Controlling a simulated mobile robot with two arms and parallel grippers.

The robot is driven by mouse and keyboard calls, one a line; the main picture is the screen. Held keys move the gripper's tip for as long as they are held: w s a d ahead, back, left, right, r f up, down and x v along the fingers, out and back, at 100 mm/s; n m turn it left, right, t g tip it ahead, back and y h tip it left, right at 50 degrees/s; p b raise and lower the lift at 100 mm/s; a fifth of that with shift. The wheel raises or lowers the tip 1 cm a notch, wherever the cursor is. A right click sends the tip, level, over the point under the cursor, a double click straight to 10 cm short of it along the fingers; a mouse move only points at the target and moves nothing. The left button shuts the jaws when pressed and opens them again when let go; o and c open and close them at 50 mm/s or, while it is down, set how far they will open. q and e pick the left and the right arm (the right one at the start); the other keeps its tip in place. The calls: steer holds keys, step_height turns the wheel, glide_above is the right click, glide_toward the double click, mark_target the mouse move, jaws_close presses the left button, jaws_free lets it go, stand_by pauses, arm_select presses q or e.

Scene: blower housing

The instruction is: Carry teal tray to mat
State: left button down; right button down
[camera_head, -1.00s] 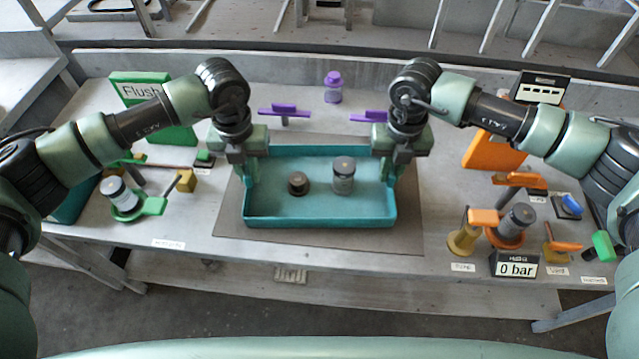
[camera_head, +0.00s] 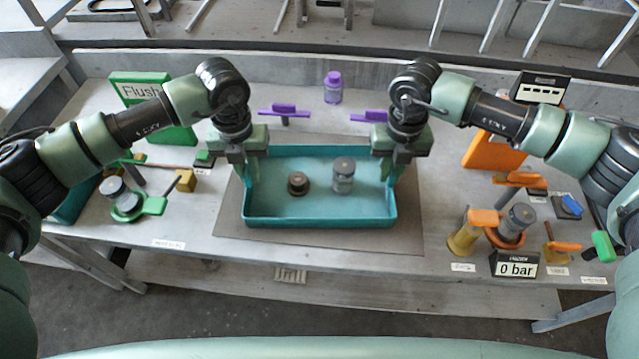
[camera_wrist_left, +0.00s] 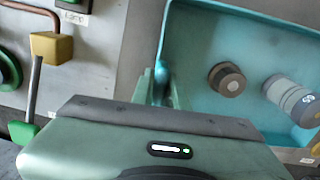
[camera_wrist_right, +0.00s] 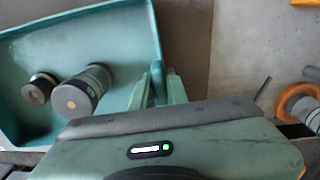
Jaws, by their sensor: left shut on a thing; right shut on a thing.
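The teal tray (camera_head: 320,213) is over the grey mat (camera_head: 410,235) in the middle of the bench; whether it touches the mat I cannot tell. In it stand a short dark brown cylinder (camera_head: 298,182) and a taller grey jar (camera_head: 343,176). My left gripper (camera_head: 252,178) is shut on the tray's left wall, also seen in the left wrist view (camera_wrist_left: 160,88). My right gripper (camera_head: 387,175) is shut on the right wall, also seen in the right wrist view (camera_wrist_right: 157,85). The fingertips are partly hidden by the gripper bodies.
A green Flush board (camera_head: 150,95) and a green ring holder (camera_head: 150,206) are at left. An orange board (camera_head: 490,150), a gauge box reading 0 bar (camera_head: 515,264) and orange fixtures are at right. Purple fixtures and a purple-capped jar (camera_head: 333,88) stand behind the tray.

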arm_select(q)
steer(key=shift+r, duration=0.15)
arm_select(e)
steer(key=shift+r, duration=0.15)
